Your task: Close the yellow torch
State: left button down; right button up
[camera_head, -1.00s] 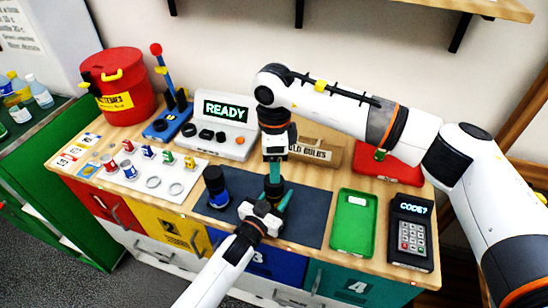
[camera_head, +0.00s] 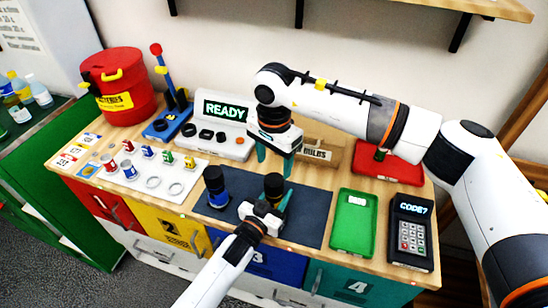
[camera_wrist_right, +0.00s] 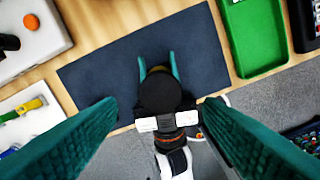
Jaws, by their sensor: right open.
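The torch in my left gripper (camera_head: 268,213) stands upright over the dark mat (camera_head: 312,216). Its round black top (camera_head: 274,182) shows in the head view and also in the right wrist view (camera_wrist_right: 160,92). My right gripper (camera_head: 275,165) is open and empty just above the torch, pointing down. In the right wrist view its teal fingers are wide apart, with the black top between and beyond them.
A blue torch with a black top (camera_head: 217,199) stands on the mat to the left. A green tray (camera_head: 354,222) and a keypad (camera_head: 411,228) are to the right. A white board with small coloured parts (camera_head: 184,184) lies left. A console reading READY (camera_head: 226,111) stands behind.

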aim_at(273, 180)
notch_tip(273, 180, down, 8)
jog(key=shift+r, duration=0.15)
dwell(0.4)
jog(key=c, duration=1)
jog(key=m, duration=1.2)
jog(key=shift+m, duration=0.4)
jog(key=m, duration=0.5)
jog(key=shift+m, duration=0.4)
jog(key=o, duration=1.2)
jog(key=shift+a, duration=0.1)
